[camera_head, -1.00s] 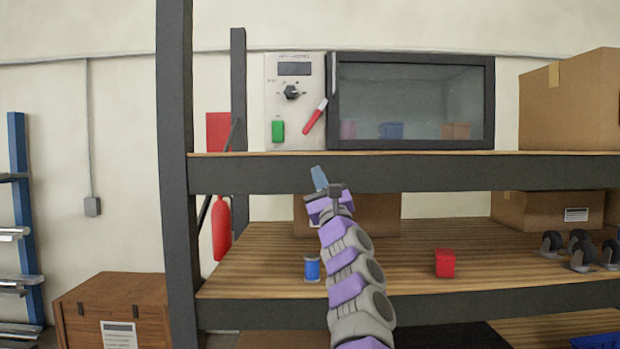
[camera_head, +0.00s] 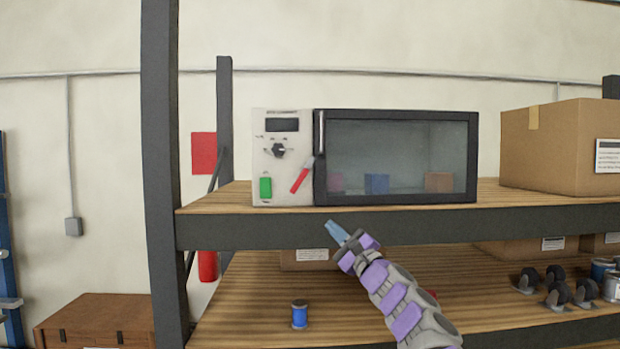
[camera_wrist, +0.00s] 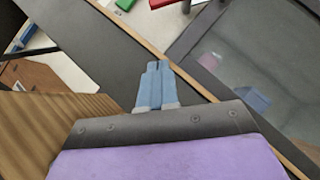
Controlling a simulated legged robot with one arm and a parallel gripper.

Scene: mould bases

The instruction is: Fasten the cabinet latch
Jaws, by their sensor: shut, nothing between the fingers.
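The cabinet (camera_head: 397,156) is a dark-framed box with a glass door on the upper shelf. Left of the door is a pale control panel (camera_head: 268,190) with a dark display, a black knob (camera_head: 279,150) and a green button (camera_head: 265,187). A red latch handle (camera_head: 302,175) sits tilted at the panel's right side, its upper end near the door edge. My gripper (camera_head: 336,232) is shut and empty, in front of the upper shelf's edge, below the latch and apart from it. In the wrist view its blue fingers (camera_wrist: 155,86) are together; the green button shows at the top.
The upper shelf's dark front beam (camera_head: 480,221) runs just behind my gripper. A cardboard box (camera_head: 560,145) stands right of the cabinet. A blue spool (camera_head: 299,314) and black casters (camera_head: 545,283) stand on the lower shelf. A dark post (camera_head: 160,180) rises at left.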

